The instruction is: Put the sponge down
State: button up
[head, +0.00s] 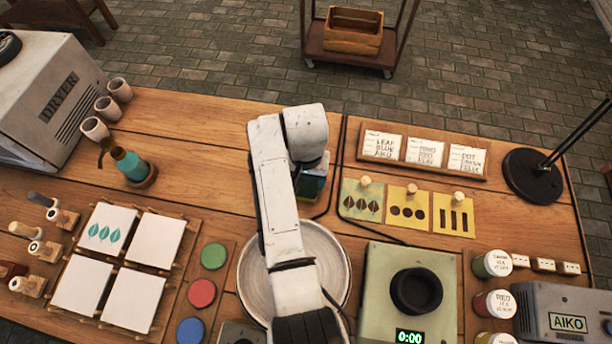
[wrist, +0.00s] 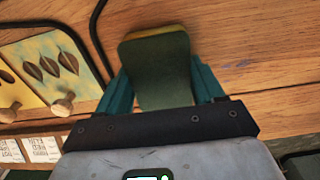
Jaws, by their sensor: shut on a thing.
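The sponge (wrist: 158,75), dark green with a yellow edge, sits between the two teal fingers of my gripper (wrist: 162,88) in the wrist view. My gripper is shut on it. In the head view my gripper (head: 312,184) is behind the round pale plate or turntable (head: 338,250), left of the leaf stencil, and my arm hides part of it. The wooden table (wrist: 250,65) lies beneath the sponge in the wrist view. I cannot tell whether the sponge touches the wood.
Yellow stencil cards with knobs (head: 408,220) lie to the right, with a rack of labelled cards (head: 422,150) behind. A black lamp base (head: 532,176) stands far right. White tiles (head: 155,240) and a teal bottle (head: 130,165) are left. Bare wood lies left of my arm.

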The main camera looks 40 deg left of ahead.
aim_at(306, 180)
jog(key=shift+f, duration=0.2)
jog(key=o, duration=1)
jog(key=shift+r, duration=0.1)
notch_tip(306, 180, up, 12)
dwell(0.5)
